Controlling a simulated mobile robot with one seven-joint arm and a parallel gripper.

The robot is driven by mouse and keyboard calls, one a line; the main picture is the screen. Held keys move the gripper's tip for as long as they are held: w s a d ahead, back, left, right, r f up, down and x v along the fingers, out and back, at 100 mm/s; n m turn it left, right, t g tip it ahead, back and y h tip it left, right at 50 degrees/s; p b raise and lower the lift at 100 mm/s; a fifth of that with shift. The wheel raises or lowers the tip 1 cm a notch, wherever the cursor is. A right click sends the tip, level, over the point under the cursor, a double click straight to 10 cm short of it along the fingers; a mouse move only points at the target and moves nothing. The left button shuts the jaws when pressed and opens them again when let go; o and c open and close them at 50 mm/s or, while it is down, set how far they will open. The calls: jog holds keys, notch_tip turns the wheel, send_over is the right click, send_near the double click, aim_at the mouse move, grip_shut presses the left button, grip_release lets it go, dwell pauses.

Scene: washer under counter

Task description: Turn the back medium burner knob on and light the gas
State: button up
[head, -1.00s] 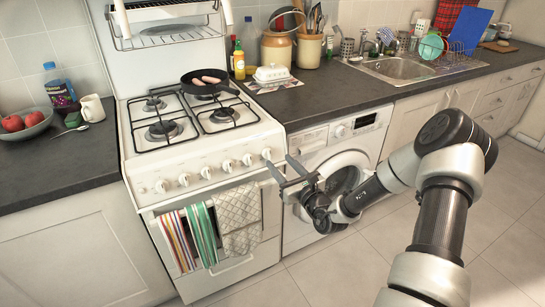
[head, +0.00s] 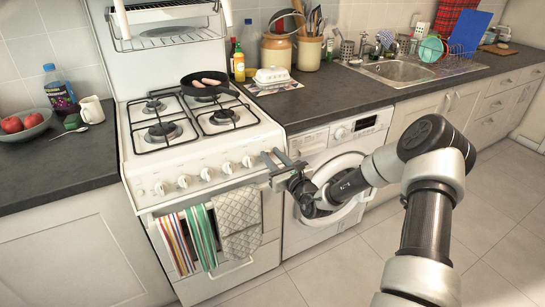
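The white stove (head: 205,200) stands at the left with a row of several white knobs on its front panel. Knobs show at the left end (head: 162,187), in the middle (head: 206,174) and toward the right (head: 247,161). My gripper (head: 270,154) is at the right end of this row, its fingers pointing at the panel and covering the rightmost knob. A narrow gap shows between the fingers; whether they touch the knob is hidden. On the hob, the back left burner (head: 153,105) is bare, and a black pan (head: 207,83) covers the back right one. No flame is visible.
Striped towels (head: 202,236) and a quilted cloth (head: 237,220) hang on the oven door below the knobs. The washing machine (head: 312,222) is right of the stove, behind my arm. The floor (head: 335,265) in front is clear.

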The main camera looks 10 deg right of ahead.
jog(key=shift+n, duration=0.4)
jog(key=n+y, duration=0.1)
jog(key=n, duration=0.2)
jog(key=shift+a+g+p, duration=0.15)
jog(key=shift+g+p, duration=0.15)
jog(key=shift+p, duration=0.05)
jog(key=shift+s+a+f+n+g+y+b, duration=0.25)
jog(key=shift+n+g+b, duration=0.4)
jog(key=shift+n+b, duration=1.5)
jog(key=shift+w+d+f+n+g+y+b, duration=0.1)
jog(key=shift+n+g+y+b, duration=0.5)
jog(key=shift+n, duration=2.65)
jog(key=shift+s+a+f+n+g+y+b, duration=0.1)
jog(key=shift+n+g+b, duration=0.65)
jog(key=shift+n+b, duration=1.6)
jog(key=shift+n+p, duration=0.3)
jog(key=shift+n, duration=0.25)
jog(key=o, duration=1.1)
jog(key=shift+c, duration=0.2)
